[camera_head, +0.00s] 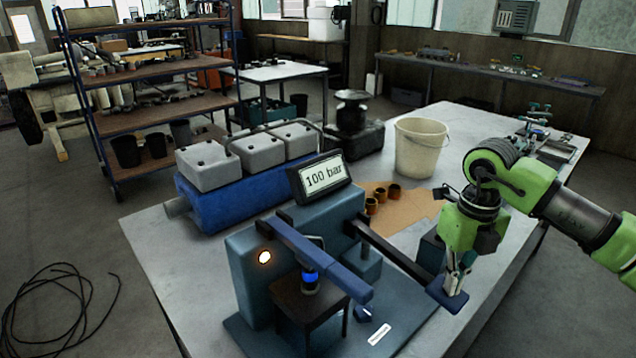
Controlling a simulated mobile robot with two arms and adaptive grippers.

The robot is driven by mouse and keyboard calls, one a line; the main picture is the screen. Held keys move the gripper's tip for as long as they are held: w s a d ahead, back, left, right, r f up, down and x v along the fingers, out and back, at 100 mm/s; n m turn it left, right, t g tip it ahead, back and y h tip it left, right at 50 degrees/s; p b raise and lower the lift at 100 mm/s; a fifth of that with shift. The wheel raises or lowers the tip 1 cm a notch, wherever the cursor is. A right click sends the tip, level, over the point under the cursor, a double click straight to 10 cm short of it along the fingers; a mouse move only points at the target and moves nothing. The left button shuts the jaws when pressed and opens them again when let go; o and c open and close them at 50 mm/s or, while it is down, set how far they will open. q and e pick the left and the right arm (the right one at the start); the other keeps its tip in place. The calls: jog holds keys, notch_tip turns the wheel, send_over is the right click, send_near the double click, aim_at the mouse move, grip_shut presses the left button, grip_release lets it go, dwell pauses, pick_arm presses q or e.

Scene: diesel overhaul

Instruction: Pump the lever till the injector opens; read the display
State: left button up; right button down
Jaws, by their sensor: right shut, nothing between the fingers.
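The injector tester (252,290) stands on the near part of the table. Its display (322,178) reads "100 bar". The lever (395,250) is a dark bar that runs from the tester toward the lower right and ends in a blue pad (448,299). My right gripper (455,282) is shut and empty, pointing down, with its fingertips at the pad; I cannot tell whether they press on it. The injector (309,280), with a bright blue ring, sits upright in a dark stand under a blue beam. My left gripper is not in view.
A round lamp (264,257) glows on the tester. A blue engine block (245,196) with grey heads lies behind it. A cream bucket (420,148) and brass bushings (378,198) on brown cardboard stand farther back. A shelf rack (160,104) is at the left.

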jog(key=shift+w+a+f+b, duration=0.15)
jog(key=shift+f+b, duration=0.7)
jog(key=shift+f, duration=0.6)
jog(key=shift+s+d+r+p, duration=0.1)
jog(key=shift+r+p, duration=0.8)
jog(key=shift+r, duration=0.55)
jog(key=shift+s+d+r+p, duration=0.15)
jog(key=shift+r+p, duration=0.8)
jog(key=shift+r, duration=0.5)
jog(key=shift+s+d+r+p, duration=0.1)
jog(key=shift+r+p, duration=0.8)
jog(key=shift+r, duration=0.55)
jog(key=shift+f, duration=0.1)
jog(key=shift+w+a+f+b, duration=0.1)
jog(key=shift+a+f+b, duration=0.05)
jog(key=shift+f+b, duration=1.75)
jog(key=shift+w+a+f+b, duration=0.1)
jog(key=shift+f+b, duration=1.15)
jog(key=shift+f, duration=1.15)
jog(key=shift+r+p, duration=2.8)
jog(key=shift+r, duration=1.55)
jog(key=shift+r, duration=0.15)
notch_tip(320, 180, up, 4)
jog(key=p, duration=0.2)
jog(key=shift+p, duration=0.3)
